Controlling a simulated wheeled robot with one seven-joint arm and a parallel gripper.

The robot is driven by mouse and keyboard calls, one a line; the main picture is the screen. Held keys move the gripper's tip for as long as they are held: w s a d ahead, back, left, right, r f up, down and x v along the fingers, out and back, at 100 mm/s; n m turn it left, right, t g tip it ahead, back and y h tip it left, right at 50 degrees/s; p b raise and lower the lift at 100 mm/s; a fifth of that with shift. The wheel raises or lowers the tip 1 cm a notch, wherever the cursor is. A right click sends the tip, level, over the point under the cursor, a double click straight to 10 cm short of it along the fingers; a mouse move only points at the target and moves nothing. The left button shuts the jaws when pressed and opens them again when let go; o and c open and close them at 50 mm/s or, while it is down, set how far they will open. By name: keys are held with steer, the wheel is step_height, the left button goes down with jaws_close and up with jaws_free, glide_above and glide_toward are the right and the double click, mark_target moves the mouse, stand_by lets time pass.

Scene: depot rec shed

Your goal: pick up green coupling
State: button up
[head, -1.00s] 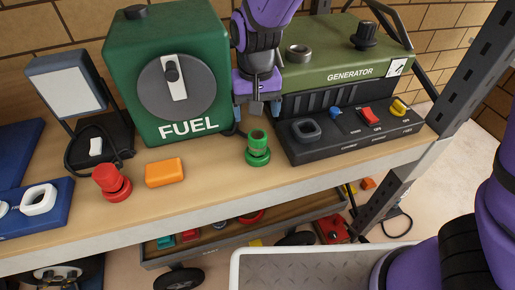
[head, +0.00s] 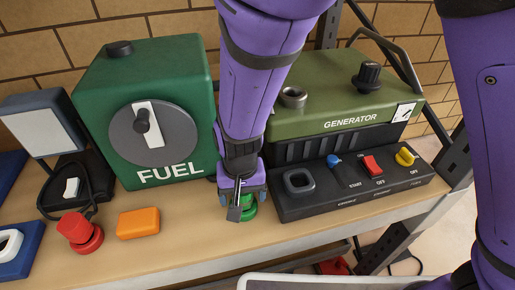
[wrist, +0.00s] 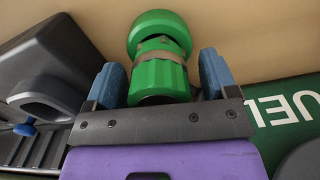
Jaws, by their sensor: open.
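The green coupling (head: 248,207) stands on the wooden shelf between the fuel box and the generator panel, mostly hidden behind my gripper in the head view. My gripper (head: 241,205) points down over it. In the wrist view the green coupling (wrist: 158,72) lies between the two blue fingertips of my gripper (wrist: 160,82), with one finger on each side. The jaws are open, and a small gap shows beside the coupling.
The green fuel box (head: 146,110) stands close left and the generator panel (head: 345,185) close right. An orange block (head: 138,223) and a red coupling (head: 80,233) sit on the shelf (head: 180,250) to the left. A work lamp (head: 45,125) stands further left.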

steer(key=shift+f, duration=0.35)
steer(key=c, duration=1)
steer(key=shift+r, duration=0.2)
